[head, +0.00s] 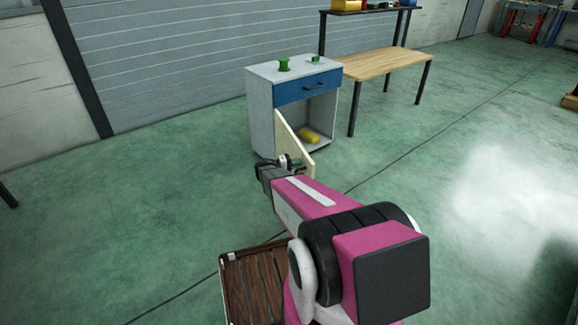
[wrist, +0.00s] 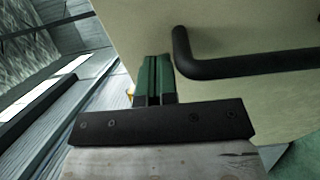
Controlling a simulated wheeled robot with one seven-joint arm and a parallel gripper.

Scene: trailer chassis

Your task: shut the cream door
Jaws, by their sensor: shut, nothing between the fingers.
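The cream door (head: 293,140) belongs to a grey cabinet (head: 262,115) and stands open. It is attached at the left front edge and juts out toward me, so the lower compartment shows. My gripper (head: 287,161) is at the door's outer side, low and near its free end, and partly hides it. In the wrist view the green fingers (wrist: 152,72) are together and empty, pointing at the cream door panel (wrist: 235,28). The door's black bar handle (wrist: 245,66) is just right of the fingers, not between them. Whether the fingertips touch the panel is unclear.
A yellow object (head: 308,135) lies inside the lower compartment. The blue drawer (head: 305,88) above looks shut. Green items (head: 284,64) stand on top. A wooden table (head: 388,63) stands to the right. A brown slatted thing (head: 255,285) is at lower left; open green floor surrounds the cabinet.

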